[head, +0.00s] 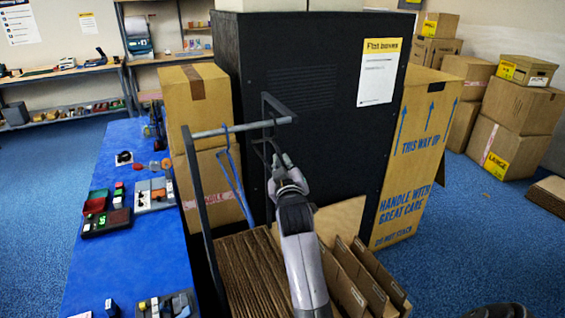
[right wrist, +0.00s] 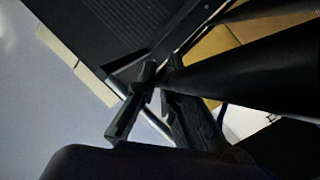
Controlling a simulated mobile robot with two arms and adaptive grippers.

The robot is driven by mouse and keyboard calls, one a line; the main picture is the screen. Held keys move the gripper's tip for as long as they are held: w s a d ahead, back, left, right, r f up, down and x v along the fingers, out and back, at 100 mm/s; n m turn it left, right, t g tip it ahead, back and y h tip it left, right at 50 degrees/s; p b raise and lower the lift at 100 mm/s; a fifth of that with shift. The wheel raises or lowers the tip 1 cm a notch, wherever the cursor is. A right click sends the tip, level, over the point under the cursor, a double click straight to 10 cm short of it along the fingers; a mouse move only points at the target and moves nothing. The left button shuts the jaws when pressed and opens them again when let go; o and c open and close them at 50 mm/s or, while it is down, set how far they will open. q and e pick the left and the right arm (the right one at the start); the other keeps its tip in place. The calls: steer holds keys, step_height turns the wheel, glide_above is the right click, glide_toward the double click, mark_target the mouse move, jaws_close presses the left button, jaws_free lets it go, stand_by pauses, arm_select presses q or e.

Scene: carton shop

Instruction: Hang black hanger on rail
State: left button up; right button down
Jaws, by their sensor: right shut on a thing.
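The rail (head: 240,127) is a grey bar on a dark frame, left of the black cabinet. A blue hanger (head: 232,180) hangs on it near its middle. My right gripper (head: 277,160) is just below the rail's right end, shut on the black hanger (head: 264,150). The hanger is thin and hard to tell from the dark cabinet behind it; I cannot tell whether its hook touches the rail. In the right wrist view, a dark tapered bar (right wrist: 240,65), apparently the hanger, lies at the fingertips (right wrist: 160,88). My left gripper is not in view.
The tall black cabinet (head: 300,60) stands close behind the rail. A blue table (head: 130,260) with small tools and trays is on the left. Stacked cartons (head: 515,100) and open floor are on the right.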

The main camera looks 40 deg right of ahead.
steer(key=shift+s+a, duration=0.1)
steer(key=shift+s, duration=0.1)
steer(key=shift+f, duration=0.15)
steer(key=shift+w+f, duration=0.15)
steer(key=shift+w, duration=0.1)
steer(key=c, duration=1.9)
jaws_free()
steer(key=shift+s, duration=0.15)
steer(key=shift+o, duration=1.2)
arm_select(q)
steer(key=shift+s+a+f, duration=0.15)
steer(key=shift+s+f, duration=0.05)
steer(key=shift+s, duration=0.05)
arm_select(e)
steer(key=v, duration=0.7)
